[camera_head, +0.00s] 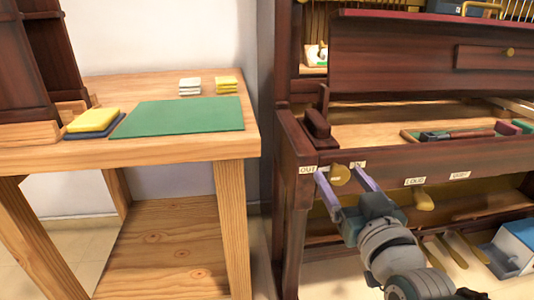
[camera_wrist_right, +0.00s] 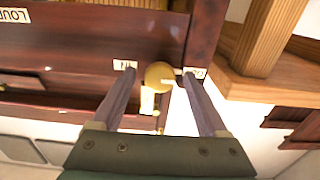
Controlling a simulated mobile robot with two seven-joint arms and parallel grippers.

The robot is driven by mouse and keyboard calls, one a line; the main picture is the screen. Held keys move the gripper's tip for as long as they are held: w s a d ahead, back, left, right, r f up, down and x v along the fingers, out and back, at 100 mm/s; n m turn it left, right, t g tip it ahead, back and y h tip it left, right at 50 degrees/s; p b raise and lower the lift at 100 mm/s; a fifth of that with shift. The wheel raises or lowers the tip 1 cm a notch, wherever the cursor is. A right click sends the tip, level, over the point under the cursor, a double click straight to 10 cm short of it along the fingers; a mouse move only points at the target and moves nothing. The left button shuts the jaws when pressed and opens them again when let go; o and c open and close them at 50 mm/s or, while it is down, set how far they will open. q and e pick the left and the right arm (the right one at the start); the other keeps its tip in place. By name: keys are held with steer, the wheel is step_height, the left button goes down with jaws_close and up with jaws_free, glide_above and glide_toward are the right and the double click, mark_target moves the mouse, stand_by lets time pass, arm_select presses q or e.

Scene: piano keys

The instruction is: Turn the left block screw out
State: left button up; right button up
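The left block screw (camera_head: 340,175) is a round brass knob on the front of the dark wooden piano case, at its left end. An OUT label (camera_head: 307,170) sits to its left and an IN label (camera_head: 358,164) to its right. My right gripper (camera_head: 341,170) is open, with one finger on each side of the screw. In the right wrist view, the brass screw (camera_wrist_right: 160,76) shows between the two fingertips (camera_wrist_right: 159,79), with gaps on both sides. A pale tab hangs below its face. My left gripper is in neither view.
A wooden table (camera_head: 165,152) with a green mat (camera_head: 185,117) stands left of the piano. Yellow and blue pads (camera_head: 93,121) and small stacks lie on it. A LOUD label (camera_head: 415,181) and a second brass knob (camera_head: 424,201) are farther right on the piano front.

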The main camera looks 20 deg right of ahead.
steer(key=p+v, duration=0.3)
steer(key=v, duration=0.7)
steer(key=shift+d, duration=0.1)
